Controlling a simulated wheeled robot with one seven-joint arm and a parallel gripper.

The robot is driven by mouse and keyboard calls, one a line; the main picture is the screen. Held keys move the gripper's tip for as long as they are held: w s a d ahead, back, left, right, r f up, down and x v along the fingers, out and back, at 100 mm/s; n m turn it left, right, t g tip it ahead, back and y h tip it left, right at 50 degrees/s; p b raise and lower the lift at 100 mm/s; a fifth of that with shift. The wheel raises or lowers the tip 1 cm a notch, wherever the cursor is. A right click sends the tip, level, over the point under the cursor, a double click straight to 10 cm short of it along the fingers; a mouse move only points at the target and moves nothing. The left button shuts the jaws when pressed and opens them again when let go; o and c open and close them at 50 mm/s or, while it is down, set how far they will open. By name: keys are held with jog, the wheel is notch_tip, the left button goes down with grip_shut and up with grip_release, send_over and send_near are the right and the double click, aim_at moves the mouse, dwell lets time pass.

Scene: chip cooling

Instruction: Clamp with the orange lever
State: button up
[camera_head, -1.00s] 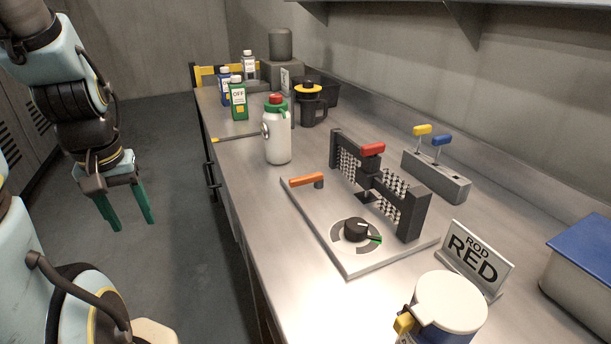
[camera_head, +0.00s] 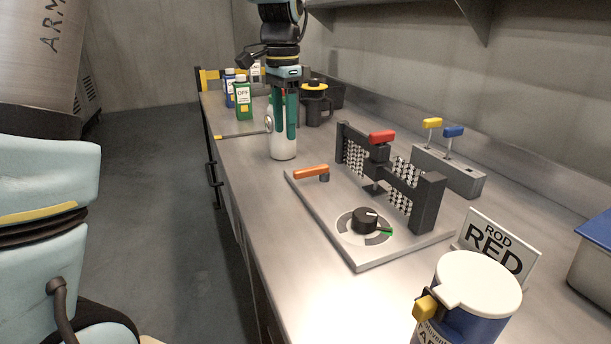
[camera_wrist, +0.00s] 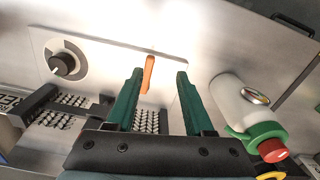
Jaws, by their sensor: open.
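In the wrist view the orange lever (camera_wrist: 148,74) shows between and beyond my fingertips. My gripper (camera_head: 284,134) has green fingers and is open and empty. In the head view it hangs pointing down in front of the white bottle (camera_head: 283,148). In the wrist view my gripper (camera_wrist: 159,72) is apart from the lever.
A black dial (camera_head: 366,221) sits on the plate. The white bottle with green collar and red cap (camera_wrist: 245,110) stands close beside my gripper. A two-lever box (camera_head: 450,170), a "ROD RED" sign (camera_head: 492,247) and a lidded canister (camera_head: 465,300) stand around the plate.

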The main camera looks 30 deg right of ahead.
aim_at(306, 169)
jog(key=s+d+m, duration=0.2)
jog(key=d, duration=0.2)
jog(key=f, duration=0.5)
jog(key=f+p, duration=0.1)
jog(key=f, duration=0.4)
jog(key=shift+w, duration=0.2)
jog(key=shift+c, duration=0.4)
grip_shut()
dwell(0.5)
